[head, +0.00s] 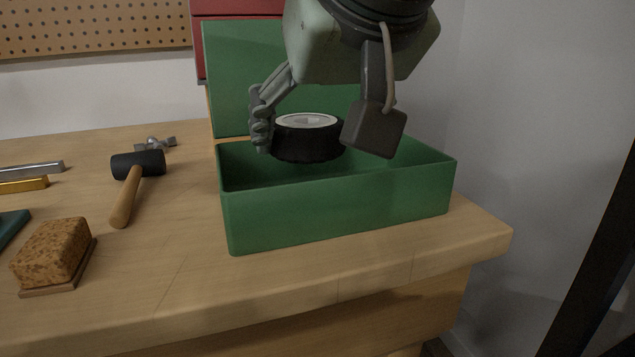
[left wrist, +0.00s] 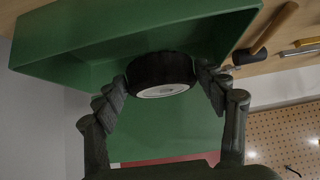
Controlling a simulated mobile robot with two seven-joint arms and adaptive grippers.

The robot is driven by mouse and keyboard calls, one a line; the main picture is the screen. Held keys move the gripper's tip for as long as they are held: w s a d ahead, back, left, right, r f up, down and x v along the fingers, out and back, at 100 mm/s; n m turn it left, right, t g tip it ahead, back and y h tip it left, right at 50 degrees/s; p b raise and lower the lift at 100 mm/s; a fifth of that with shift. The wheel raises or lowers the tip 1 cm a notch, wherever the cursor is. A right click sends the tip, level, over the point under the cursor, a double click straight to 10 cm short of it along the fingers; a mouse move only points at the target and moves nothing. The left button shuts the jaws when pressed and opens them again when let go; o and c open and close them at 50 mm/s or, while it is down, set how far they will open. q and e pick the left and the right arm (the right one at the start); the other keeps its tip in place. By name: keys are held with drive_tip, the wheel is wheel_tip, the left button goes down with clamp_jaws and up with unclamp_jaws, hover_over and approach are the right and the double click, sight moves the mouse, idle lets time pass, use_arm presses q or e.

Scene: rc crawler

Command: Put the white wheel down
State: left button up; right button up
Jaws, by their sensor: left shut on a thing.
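The white wheel (head: 308,147) has a black tyre and a white hub that faces up. My left gripper (head: 314,132) points down with a finger on each side of the wheel and is shut on it. The wheel is level at the opening of a green box (head: 340,212); whether it touches the box floor cannot be told. In the left wrist view the wheel (left wrist: 160,72) sits between both fingers (left wrist: 165,85), with the green box (left wrist: 90,30) around and beyond it. My right gripper is not in view.
The box's green lid (head: 240,75) stands upright behind it. A mallet (head: 130,180), a brown block (head: 52,252), and metal bars (head: 30,170) lie on the wooden bench (head: 170,280) to the left. The bench's right edge is close to the box.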

use_arm(q)
wheel_tip(320, 180, down, 6)
drive_tip(key=shift+r, duration=0.1)
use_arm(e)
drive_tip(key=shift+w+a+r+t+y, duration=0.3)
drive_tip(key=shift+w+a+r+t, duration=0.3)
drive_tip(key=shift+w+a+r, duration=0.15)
use_arm(q)
drive_tip(key=shift+b, duration=0.3)
drive_tip(key=o, duration=1.2)
drive_tip(key=shift+c, duration=0.2)
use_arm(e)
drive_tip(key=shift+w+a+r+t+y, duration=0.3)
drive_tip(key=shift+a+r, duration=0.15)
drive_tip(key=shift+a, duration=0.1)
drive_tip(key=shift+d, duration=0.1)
use_arm(q)
drive_tip(key=v, duration=0.7)
drive_tip(key=shift+s+r, duration=0.15)
drive_tip(key=shift+r, duration=0.05)
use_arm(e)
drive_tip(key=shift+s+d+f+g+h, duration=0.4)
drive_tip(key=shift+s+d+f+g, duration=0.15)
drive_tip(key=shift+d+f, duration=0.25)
